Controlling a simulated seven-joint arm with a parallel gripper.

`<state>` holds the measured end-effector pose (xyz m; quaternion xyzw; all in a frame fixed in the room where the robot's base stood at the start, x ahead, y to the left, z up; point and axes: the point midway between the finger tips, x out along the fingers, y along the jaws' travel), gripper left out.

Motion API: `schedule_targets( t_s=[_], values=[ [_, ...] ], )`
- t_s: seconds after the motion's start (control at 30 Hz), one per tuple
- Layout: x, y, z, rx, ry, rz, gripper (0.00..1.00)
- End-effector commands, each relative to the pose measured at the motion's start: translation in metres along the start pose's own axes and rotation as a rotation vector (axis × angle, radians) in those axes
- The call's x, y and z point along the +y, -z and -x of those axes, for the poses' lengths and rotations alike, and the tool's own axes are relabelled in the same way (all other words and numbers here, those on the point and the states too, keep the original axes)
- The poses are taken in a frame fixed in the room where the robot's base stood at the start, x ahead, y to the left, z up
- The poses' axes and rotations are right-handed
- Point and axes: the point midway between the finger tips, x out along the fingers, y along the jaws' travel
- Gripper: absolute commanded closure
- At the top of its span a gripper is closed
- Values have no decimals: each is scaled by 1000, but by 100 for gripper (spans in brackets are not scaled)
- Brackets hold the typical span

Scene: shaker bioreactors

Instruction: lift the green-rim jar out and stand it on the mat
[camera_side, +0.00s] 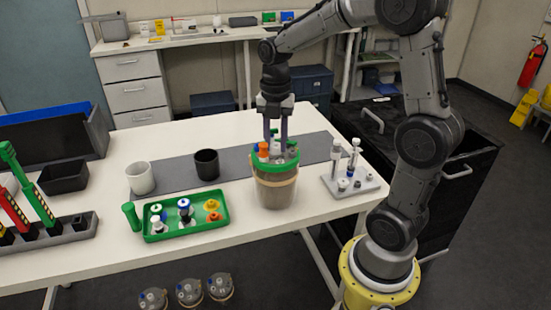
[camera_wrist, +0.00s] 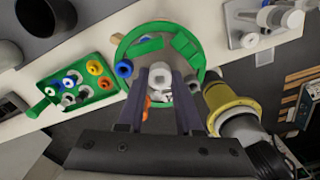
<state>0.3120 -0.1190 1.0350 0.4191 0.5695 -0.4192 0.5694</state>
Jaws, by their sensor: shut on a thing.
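The green-rim jar (camera_side: 274,192) is a tan, cloudy vessel with a green ring on top and an orange cap and other fittings on its lid. It is upright at the front part of the table, in front of the grey mat (camera_side: 226,175). My gripper (camera_side: 276,142) points down from above and is shut on the jar's top fittings. In the wrist view, its two fingers (camera_wrist: 170,95) flank the pale middle fitting inside the green rim (camera_wrist: 122,48). I cannot tell whether the jar's base touches the table.
A white cup (camera_side: 140,178) and a black cup (camera_side: 206,164) stand on the mat. A green tray (camera_side: 160,236) of caps is left of the jar. A grey stand (camera_side: 352,186) with fittings is at right. Several lidded jars (camera_side: 190,292) are below the table's front edge.

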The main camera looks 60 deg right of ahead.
Motion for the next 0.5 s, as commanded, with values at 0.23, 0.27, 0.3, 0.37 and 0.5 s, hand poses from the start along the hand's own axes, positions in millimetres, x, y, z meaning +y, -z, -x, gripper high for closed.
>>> schedule_targets(
  t_s=[0.23,0.27,0.3,0.37,0.5],
  values=[
    [2,-1,19,-7,-9,0,100],
    [2,-1,21,-7,-8,0,100],
    [1,-1,25,-6,-8,0,100],
    [2,-1,31,-7,-9,0,100],
    [-7,6,45,-6,-8,0,100]
  ],
)
